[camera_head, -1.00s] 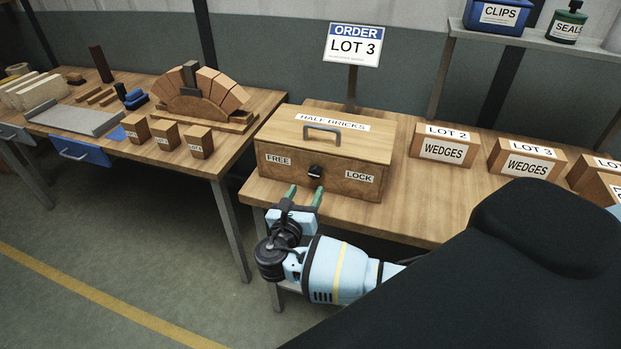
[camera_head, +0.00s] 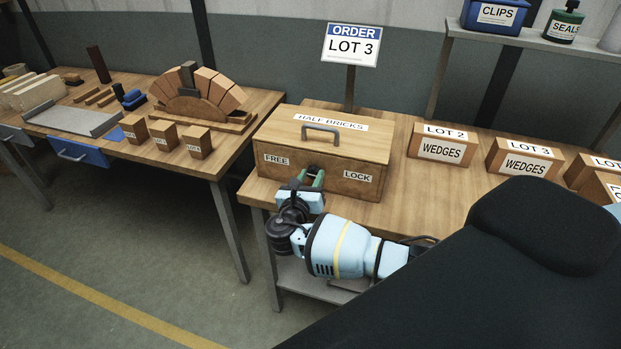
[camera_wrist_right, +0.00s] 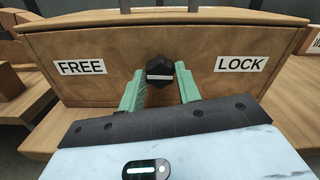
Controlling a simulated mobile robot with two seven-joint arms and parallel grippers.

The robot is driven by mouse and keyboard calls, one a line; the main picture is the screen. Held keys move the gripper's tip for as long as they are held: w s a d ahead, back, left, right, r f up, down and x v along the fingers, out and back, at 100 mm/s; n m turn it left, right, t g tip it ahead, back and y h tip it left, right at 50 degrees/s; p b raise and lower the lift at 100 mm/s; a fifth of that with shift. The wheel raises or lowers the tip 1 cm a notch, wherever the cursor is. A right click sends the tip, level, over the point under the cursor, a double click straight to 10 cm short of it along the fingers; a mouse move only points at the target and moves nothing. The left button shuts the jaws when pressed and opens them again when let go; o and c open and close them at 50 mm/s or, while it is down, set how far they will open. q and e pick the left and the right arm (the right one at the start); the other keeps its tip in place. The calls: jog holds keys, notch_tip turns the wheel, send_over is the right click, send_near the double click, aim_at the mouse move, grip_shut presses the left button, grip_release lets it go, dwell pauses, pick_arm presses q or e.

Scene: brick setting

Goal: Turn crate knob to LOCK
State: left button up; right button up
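The wooden HALF BRICKS crate (camera_head: 270,140) stands on the bench with its lid closed and a grey handle on top. Its front has a FREE label at left and a LOCK label at right. Between them is the black knob (camera_wrist_right: 159,70), seen in the right wrist view with a pale bar on its face lying about level. My right gripper (camera_wrist_right: 160,88) is open, its green fingers on either side of the knob's lower part with gaps visible. In the head view the right gripper (camera_head: 311,180) hides most of the knob. My left gripper is not in view.
WEDGES boxes (camera_head: 441,150) stand right of the crate on the same bench (camera_head: 400,200). An ORDER LOT 3 sign (camera_head: 351,46) stands behind. The left table (camera_head: 225,150) holds a brick arch and small blocks, with a floor gap between the tables.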

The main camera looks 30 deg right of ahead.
jog(key=c, duration=0.4)
jog(key=shift+m, duration=0.4)
jog(key=m, duration=0.4)
jog(key=shift+m, duration=0.3)
jog(key=m, duration=0.4)
jog(key=shift+f, duration=0.1)
jog(key=m+b, duration=0.1)
jog(key=m, duration=0.3)
jog(key=shift+f+m, duration=0.1)
jog(key=shift+m, duration=0.2)
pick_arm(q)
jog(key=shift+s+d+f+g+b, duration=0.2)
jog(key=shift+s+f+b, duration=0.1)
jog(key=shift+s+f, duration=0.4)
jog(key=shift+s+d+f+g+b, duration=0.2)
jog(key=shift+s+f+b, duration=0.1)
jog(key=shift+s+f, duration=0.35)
pick_arm(e)
jog(key=shift+m, duration=1.3)
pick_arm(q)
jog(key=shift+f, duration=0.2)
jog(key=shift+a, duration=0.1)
